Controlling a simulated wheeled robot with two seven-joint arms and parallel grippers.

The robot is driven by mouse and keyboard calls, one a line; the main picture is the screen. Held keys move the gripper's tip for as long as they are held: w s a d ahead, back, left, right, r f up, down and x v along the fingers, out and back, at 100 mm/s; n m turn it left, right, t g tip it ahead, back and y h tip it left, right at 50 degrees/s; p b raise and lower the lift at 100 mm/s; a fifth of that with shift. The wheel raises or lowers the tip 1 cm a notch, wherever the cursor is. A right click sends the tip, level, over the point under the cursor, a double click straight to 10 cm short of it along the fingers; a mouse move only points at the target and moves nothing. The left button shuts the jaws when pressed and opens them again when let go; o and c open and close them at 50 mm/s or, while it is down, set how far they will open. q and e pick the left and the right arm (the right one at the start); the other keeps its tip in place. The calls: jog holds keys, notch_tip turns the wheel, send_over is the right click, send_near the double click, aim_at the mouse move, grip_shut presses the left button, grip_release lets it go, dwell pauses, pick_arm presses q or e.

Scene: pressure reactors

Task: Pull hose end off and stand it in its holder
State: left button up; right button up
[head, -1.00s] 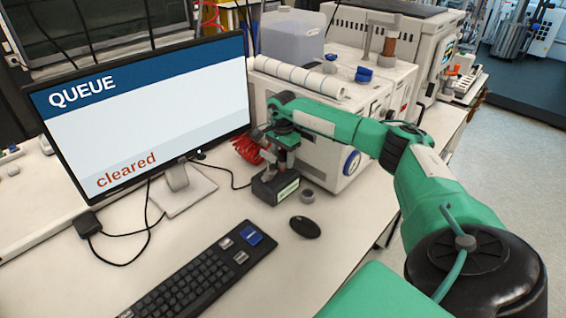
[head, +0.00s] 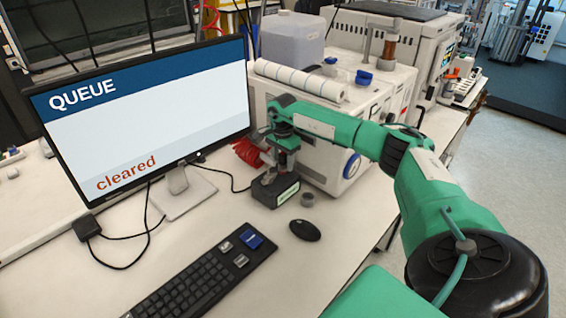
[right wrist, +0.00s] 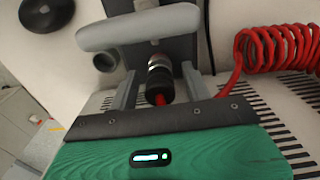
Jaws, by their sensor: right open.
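My right gripper (right wrist: 160,91) is open, with one finger on each side of the hose end (right wrist: 158,80). In the head view my right gripper (head: 284,165) hangs over a dark box. The hose end is a black cylinder with a metal collar and a red tip. It points to the dark box (head: 276,188); the join is partly hidden. The red coiled hose (right wrist: 272,50) shows at the right of the wrist view, and left of the gripper in the head view (head: 247,152). A small grey round cup (head: 307,199), perhaps the holder, stands beside the box. My left gripper is out of view.
A black mouse (head: 305,230) and a keyboard (head: 205,275) lie in front of the box. A monitor (head: 145,110) stands at the left. A white machine (head: 330,150) stands close behind the gripper. The bench right of the mouse is clear.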

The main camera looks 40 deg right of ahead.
aim_at(283, 155)
grip_shut()
jog(key=shift+r, duration=0.15)
jog(key=shift+r+p, duration=1.7)
jog(key=shift+r, duration=1.2)
jog(key=shift+f, duration=0.1)
